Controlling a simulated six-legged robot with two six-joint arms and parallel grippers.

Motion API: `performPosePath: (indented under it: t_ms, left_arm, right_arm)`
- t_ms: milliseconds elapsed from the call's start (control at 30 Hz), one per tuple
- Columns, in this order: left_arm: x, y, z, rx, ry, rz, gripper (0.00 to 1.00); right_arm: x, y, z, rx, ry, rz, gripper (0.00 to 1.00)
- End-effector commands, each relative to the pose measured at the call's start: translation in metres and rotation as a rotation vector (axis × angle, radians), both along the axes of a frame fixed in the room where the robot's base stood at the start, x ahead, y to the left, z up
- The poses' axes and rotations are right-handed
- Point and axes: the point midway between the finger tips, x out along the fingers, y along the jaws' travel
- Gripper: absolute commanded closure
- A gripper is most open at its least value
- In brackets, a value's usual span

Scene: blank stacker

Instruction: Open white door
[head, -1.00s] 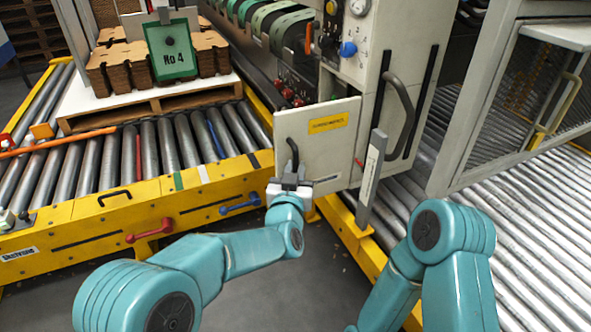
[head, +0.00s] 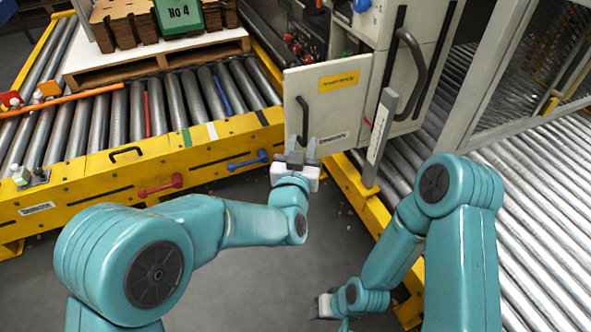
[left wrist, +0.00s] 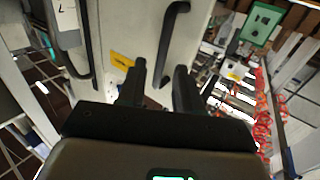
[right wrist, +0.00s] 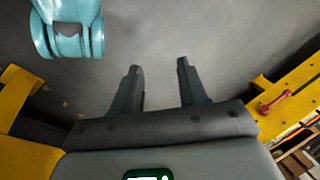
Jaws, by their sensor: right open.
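The white door (head: 345,85) is a pale panel with a yellow label on the machine's front. Its dark bar handle (head: 301,120) is near the left edge; the handle also shows in the left wrist view (left wrist: 169,40).
A yellow-framed roller conveyor (head: 75,180) runs along the left, with a pallet (head: 160,62) of brown stacks. A grey post (head: 381,138) stands right of the door. More rollers (head: 545,200) and a fenced frame lie at the right.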

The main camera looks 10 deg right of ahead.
Motion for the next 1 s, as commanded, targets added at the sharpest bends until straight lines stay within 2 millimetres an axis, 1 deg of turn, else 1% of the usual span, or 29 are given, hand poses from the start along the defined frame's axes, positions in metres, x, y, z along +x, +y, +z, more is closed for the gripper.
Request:
performPosePath:
  t_ms: [33, 200, 300, 400, 500, 600, 1000]
  left_arm:
    - [-0.012, 0.004, 0.003, 0.002, 0.002, -0.003, 0.65]
    - [-0.05, 0.021, 0.003, 0.002, 0.001, -0.004, 0.65]
    - [-0.069, 0.029, 0.002, 0.002, 0.0, -0.005, 0.65]
    - [-0.082, 0.034, 0.002, 0.001, 0.001, -0.005, 0.65]
    - [-0.09, 0.038, 0.001, 0.001, 0.0, -0.005, 0.65]
    - [-0.093, 0.04, 0.0, 0.001, 0.0, -0.004, 0.65]
    - [-0.093, 0.04, 0.0, 0.001, -0.001, -0.004, 0.65]
  right_arm:
    - [-0.002, 0.0, 0.006, 0.002, 0.008, 0.001, 0.57]
    - [-0.009, 0.002, 0.015, 0.006, 0.031, 0.004, 0.57]
    - [-0.012, 0.002, 0.018, 0.007, 0.04, 0.005, 0.57]
    - [-0.014, 0.003, 0.02, 0.009, 0.047, 0.005, 0.57]
    - [-0.015, 0.003, 0.021, 0.01, 0.051, 0.006, 0.57]
    - [-0.016, 0.003, 0.021, 0.01, 0.053, 0.006, 0.57]
    - [-0.016, 0.003, 0.021, 0.01, 0.053, 0.006, 0.57]
